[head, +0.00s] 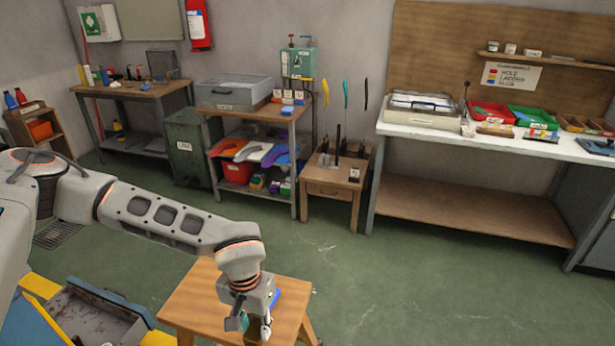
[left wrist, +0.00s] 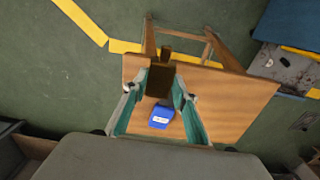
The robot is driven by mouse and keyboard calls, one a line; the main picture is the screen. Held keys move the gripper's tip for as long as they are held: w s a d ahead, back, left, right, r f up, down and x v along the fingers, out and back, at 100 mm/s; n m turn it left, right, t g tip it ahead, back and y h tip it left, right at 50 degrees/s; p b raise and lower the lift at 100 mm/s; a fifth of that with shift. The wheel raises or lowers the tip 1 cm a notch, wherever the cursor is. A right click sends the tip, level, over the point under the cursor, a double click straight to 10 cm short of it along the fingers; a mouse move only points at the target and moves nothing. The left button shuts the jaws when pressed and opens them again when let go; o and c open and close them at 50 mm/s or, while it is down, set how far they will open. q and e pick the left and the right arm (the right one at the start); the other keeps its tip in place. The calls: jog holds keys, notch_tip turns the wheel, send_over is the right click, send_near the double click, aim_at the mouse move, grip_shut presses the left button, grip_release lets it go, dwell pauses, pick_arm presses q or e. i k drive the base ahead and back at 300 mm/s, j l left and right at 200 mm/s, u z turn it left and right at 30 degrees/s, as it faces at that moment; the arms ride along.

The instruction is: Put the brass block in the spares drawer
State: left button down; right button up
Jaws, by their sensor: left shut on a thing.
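My left gripper (head: 253,328) is over the small wooden stool (head: 195,300), pointing down. In the left wrist view its green-lined fingers (left wrist: 163,82) are shut on a dark brown block (left wrist: 160,84), which I take for the brass block. A small wooden table with a closed drawer (head: 328,191) stands against the back wall. I can read no spares label, so I cannot tell which drawer is the spares drawer. My right gripper is not in view.
A blue item with a white label (left wrist: 161,117) lies on the stool near the gripper. An open grey bin or drawer (head: 98,308) is at lower left. A white-topped bench (head: 480,141) with trays and a crowded shelf unit (head: 262,112) line the wall. The green floor between is clear.

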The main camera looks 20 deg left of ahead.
aim_at(68, 325)
jog(key=l+z, duration=0.8)
jog(key=i+l+z, duration=0.55)
jog(key=i, duration=0.15)
jog(key=i+j+u, duration=0.15)
jog(key=i+u, duration=0.8)
jog(key=i+j+u, duration=0.1)
jog(key=i+u, duration=0.35)
jog(key=i+l+u, duration=0.1)
jog(key=i+u, duration=1.15)
jog(key=i, duration=0.25)
jog(key=i+u, duration=0.4)
jog(key=i+l+u, duration=0.15)
jog(key=i+u, duration=0.25)
jog(key=i, duration=0.2)
jog(key=i+j+u, duration=0.1)
jog(key=i+u, duration=0.3)
jog(key=i+l+u, duration=0.1)
jog(key=i+u, duration=0.3)
jog(key=i, duration=0.25)
jog(key=i+u, duration=0.25)
jog(key=i, duration=0.35)
jog(key=i+u, duration=0.25)
jog(key=i, duration=0.3)
